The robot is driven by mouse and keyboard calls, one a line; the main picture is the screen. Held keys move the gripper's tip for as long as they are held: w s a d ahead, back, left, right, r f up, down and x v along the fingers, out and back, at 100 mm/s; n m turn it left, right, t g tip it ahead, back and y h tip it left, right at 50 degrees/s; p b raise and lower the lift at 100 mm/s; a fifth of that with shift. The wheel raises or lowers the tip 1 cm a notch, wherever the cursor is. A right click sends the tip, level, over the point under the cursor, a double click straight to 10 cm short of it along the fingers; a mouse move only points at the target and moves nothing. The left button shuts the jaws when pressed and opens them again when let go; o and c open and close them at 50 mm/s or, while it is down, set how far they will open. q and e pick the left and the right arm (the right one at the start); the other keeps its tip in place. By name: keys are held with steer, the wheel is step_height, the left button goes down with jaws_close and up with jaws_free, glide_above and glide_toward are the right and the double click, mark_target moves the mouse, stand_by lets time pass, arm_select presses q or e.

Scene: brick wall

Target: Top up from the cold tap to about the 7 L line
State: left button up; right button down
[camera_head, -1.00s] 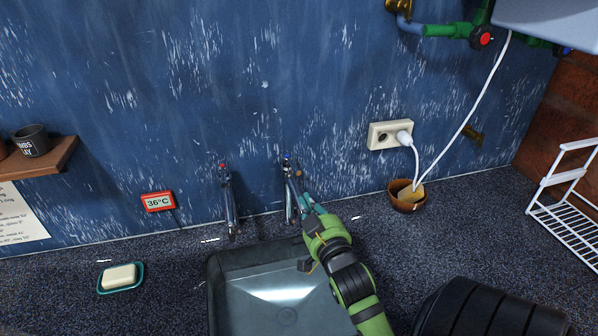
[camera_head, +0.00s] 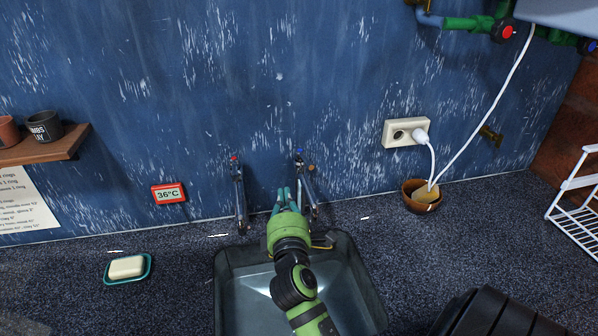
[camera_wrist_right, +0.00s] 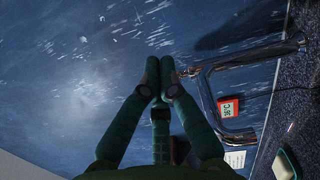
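The cold tap (camera_head: 307,185), with a blue mark on top, stands against the blue wall. The hot tap (camera_head: 239,195), with a red mark, is to its left. A grey basin (camera_head: 222,292) sits below them; my right arm covers its middle. I cannot make out a water level or litre marks. My right gripper (camera_head: 287,196) is between the taps, just left of the cold tap; contact is unclear. In the right wrist view its fingers (camera_wrist_right: 159,78) are together with nothing visible between them, near a chrome tap. No running water shows. My left gripper is out of view.
A 36°C display (camera_head: 168,194) is left of the taps. Soap lies in a teal dish (camera_head: 147,271) on the dark counter. A brown bowl (camera_head: 409,200) stands below a socket (camera_head: 391,134) with a white cable. A white rack (camera_head: 572,184) is at far right.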

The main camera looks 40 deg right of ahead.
steer(key=w+d+p, duration=0.1)
steer(key=d, duration=0.1)
steer(key=w+d+p, duration=0.1)
steer(key=d, duration=0.1)
steer(key=w+d+r+p, duration=0.1)
steer(key=d, duration=0.2)
steer(key=shift+w+p, duration=0.2)
steer(key=shift+p, duration=0.1)
steer(key=shift+w, duration=0.1)
